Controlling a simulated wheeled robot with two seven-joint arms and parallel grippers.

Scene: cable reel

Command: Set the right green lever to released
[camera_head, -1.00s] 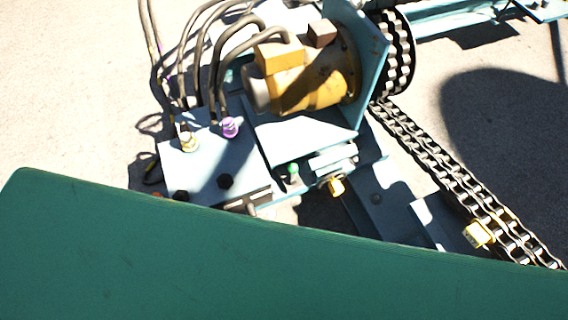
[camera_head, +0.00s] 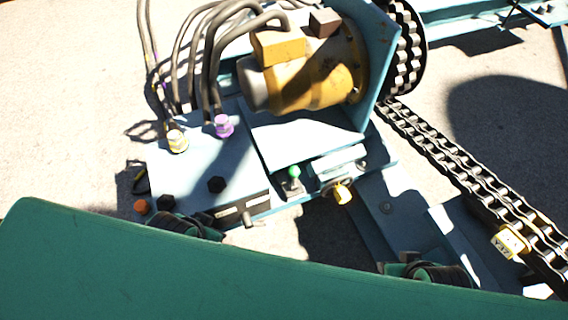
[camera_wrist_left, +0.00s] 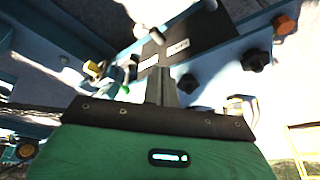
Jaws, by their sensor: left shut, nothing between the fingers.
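A lever with a small green knob (camera_head: 294,172) stands upright on the teal frame in the head view, right of the valve block (camera_head: 190,170). I see only this one green knob clearly there. In the left wrist view my left gripper (camera_wrist_left: 162,84) is shut and empty. Its narrow fingers point at the block's dark labelled face (camera_wrist_left: 183,48). A gap between fingertips and block cannot be judged. In the head view the fingers of both grippers are hidden; only dark parts of my arms show over my green body.
The block carries black knobs (camera_head: 216,184), an orange knob (camera_head: 141,206) and a metal handle (camera_head: 248,220). A yellow knob (camera_head: 343,193) is right of the green lever. Hoses rise behind the block. A yellow motor (camera_head: 305,75) and a heavy chain (camera_head: 460,175) lie beyond and right.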

